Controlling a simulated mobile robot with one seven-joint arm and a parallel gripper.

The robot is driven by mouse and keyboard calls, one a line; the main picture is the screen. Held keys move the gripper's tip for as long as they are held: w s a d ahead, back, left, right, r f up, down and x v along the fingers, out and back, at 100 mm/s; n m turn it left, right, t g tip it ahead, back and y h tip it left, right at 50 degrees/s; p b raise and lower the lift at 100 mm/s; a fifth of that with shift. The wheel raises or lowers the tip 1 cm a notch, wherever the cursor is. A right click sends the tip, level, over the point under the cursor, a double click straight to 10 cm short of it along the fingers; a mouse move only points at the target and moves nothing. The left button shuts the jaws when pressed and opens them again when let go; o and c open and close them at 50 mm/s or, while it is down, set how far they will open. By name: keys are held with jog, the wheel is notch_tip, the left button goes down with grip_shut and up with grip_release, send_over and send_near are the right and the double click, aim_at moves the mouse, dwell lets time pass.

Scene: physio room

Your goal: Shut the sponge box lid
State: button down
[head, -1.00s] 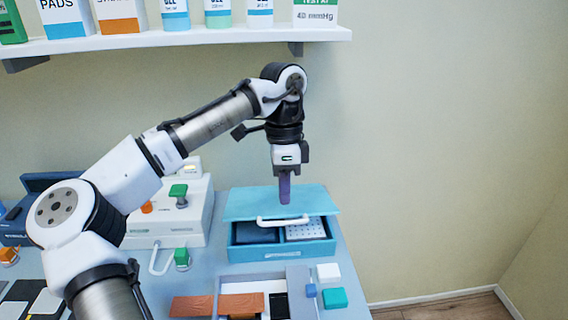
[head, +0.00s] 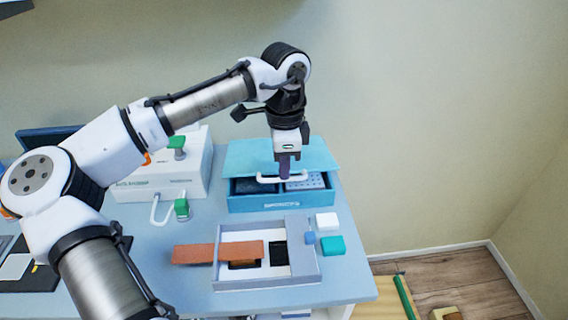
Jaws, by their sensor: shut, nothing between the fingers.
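The sponge box (head: 260,202) is a blue box near the back right of the table. Its light blue lid (head: 240,157) is partly raised and tilted, with a white handle (head: 262,180) along its front edge. Through the front gap I see a dark compartment and a white dotted one. My gripper (head: 284,175) points down with its purple fingers shut and empty. The fingertips are at the lid's front, by the handle; I cannot tell whether they touch it.
A white device with green knobs (head: 165,185) stands left of the box. In front lie a grey tray (head: 268,283), a brown sliding board (head: 195,253), and white (head: 327,221) and teal (head: 333,246) blocks.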

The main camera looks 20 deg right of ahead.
jog(key=f+t+b, duration=0.1)
jog(key=f, duration=0.1)
jog(key=s+f+b, duration=0.1)
jog(key=f+b, duration=0.1)
jog(key=f, duration=0.1)
jog(key=s+f+t+b, duration=0.1)
jog(key=f, duration=0.1)
jog(key=shift+a+f+t+h+b, duration=0.15)
jog(key=shift+a+t+h+b, duration=0.15)
jog(key=shift+h, duration=0.1)
jog(key=shift+s+f, duration=0.1)
jog(key=shift+f, duration=0.1)
